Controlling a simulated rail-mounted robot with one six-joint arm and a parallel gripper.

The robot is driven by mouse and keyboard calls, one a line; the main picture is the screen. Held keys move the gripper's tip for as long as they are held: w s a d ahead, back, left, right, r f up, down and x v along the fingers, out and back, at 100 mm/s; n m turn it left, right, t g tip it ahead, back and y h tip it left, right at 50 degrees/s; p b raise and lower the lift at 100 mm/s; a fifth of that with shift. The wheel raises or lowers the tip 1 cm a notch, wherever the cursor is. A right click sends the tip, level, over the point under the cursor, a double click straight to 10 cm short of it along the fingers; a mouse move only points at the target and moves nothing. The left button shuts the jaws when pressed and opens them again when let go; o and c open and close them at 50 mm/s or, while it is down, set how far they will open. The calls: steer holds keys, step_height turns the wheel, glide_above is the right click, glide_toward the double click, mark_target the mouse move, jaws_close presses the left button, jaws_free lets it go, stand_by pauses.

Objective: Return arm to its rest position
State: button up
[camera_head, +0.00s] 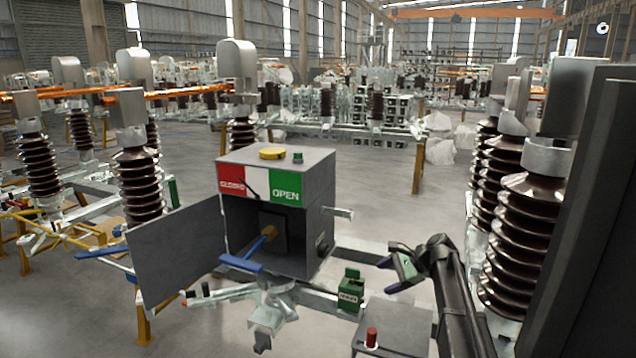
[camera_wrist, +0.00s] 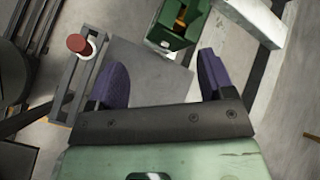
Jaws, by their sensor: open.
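My gripper (camera_head: 391,275) is at the right of centre in the head view, on the end of my black arm. It is to the right of the grey control box and above the small green box. In the wrist view my gripper (camera_wrist: 160,82) shows two purple fingertips spread wide with nothing between them. The grey control box (camera_head: 315,240) has a red CLOSED and green OPEN label on its front. Its door (camera_head: 180,255) stands open to the left, and a blue-handled lever (camera_head: 243,263) sticks out of its front.
A small green box (camera_head: 350,290) sits on the metal frame; it also shows in the wrist view (camera_wrist: 178,22). A grey box with a red knob (camera_head: 371,337) is at the bottom; the knob (camera_wrist: 79,43) is left of my fingers. Brown insulators (camera_head: 525,235) stand close on the right.

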steer(key=s+a+f+n+g+h, duration=0.1)
steer(key=s+n, duration=0.4)
steer(key=s, duration=0.5)
steer(key=s+a+f+n+g+h, duration=0.1)
steer(key=s+f+n+h, duration=0.2)
steer(key=s, duration=0.8)
steer(key=s+a+f+n+h, duration=0.1)
steer(key=s+n+h, duration=0.4)
steer(key=s, duration=0.6)
steer(key=shift+a+f+n+g, duration=0.25)
steer(key=shift+f+n+g, duration=0.2)
steer(key=shift+n, duration=0.35)
